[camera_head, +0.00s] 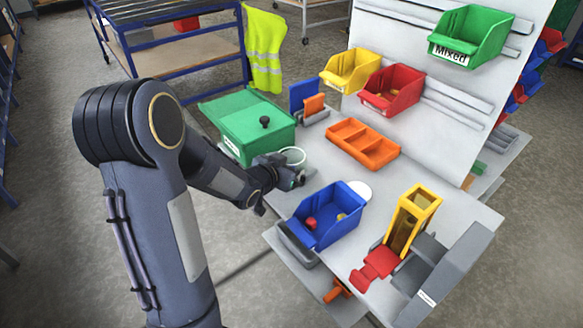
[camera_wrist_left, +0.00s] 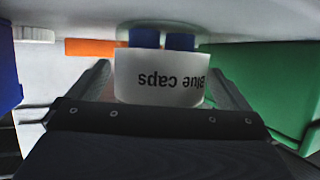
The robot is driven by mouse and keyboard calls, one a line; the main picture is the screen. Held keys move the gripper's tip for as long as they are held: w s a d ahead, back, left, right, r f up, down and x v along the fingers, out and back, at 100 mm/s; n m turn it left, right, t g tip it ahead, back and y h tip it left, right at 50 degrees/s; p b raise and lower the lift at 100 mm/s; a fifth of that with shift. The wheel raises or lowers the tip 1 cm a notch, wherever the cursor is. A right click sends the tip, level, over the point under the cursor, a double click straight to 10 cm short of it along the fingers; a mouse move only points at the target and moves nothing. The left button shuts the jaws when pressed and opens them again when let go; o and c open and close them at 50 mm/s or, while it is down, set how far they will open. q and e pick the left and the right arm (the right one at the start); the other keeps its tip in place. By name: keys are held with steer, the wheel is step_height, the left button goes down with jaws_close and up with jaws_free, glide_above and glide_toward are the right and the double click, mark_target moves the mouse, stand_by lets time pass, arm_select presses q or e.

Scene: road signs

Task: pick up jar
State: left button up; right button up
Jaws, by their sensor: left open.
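The jar (camera_head: 293,155) stands on the grey bench beside the green box; its pale round rim shows in the head view, its lower part hidden by my gripper. In the left wrist view the jar (camera_wrist_left: 158,82) appears upside down, with a white label reading "Blue caps" and blue items at its edge. My left gripper (camera_head: 288,177) is open at the jar's near side. In the left wrist view its two fingers (camera_wrist_left: 160,70) stand on either side of the jar, with a gap visible at each side. My right gripper is not in view.
A blue bin (camera_head: 328,218) sits to the right, close to my left gripper. An orange divided tray (camera_head: 362,145) lies behind. A yellow holder (camera_head: 411,220) stands further right. Bare bench shows between jar and tray.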

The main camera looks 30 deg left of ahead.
arm_select(q)
steer(key=shift+w, duration=0.15)
steer(key=c, duration=1.1)
steer(key=shift+r, duration=0.1)
